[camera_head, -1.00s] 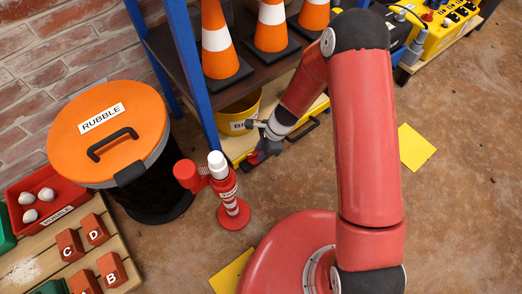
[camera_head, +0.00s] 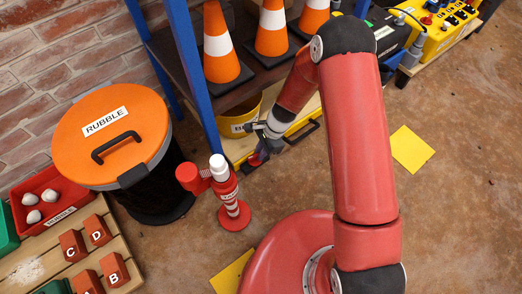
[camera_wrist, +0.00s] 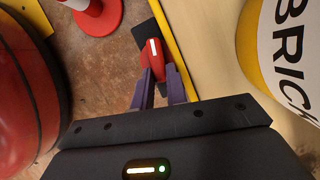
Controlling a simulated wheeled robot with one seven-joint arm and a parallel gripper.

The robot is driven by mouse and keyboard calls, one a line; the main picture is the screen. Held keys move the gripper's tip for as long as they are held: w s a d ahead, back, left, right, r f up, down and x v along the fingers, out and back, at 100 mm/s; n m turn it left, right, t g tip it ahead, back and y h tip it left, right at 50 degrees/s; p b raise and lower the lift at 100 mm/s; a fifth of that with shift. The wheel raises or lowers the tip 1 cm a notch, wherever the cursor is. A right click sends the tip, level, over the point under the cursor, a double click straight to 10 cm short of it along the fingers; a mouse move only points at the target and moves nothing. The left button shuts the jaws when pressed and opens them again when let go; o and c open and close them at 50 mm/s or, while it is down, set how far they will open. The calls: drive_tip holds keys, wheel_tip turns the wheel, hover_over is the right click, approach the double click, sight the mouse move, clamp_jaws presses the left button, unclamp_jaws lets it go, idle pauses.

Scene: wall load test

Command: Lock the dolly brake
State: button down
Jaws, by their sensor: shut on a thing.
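The dolly is a low pale platform with a yellow edge (camera_wrist: 182,40), under the shelf; a yellow bucket lettered BRICK (camera_wrist: 268,50) stands on it. A red brake lever (camera_wrist: 177,57) with a white mark shows at the dolly's edge in the wrist view, beside a dark pad (camera_wrist: 148,38). My gripper (camera_wrist: 160,75) has its two purple fingers closed at the lever's near end. In the head view, my gripper (camera_head: 258,155) is low by the dolly's front left corner, and the lever is only a small red patch there. The fingers partly hide the lever's lower part.
A red and white post (camera_head: 231,195) stands left of my gripper. A black bin with an orange lid (camera_head: 110,130) is further left. The blue-framed shelf (camera_head: 199,75) with traffic cones rises behind. Open floor lies to the right, around a yellow floor mark (camera_head: 412,149).

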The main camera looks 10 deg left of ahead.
drive_tip(key=c, duration=1.7)
unclamp_jaws()
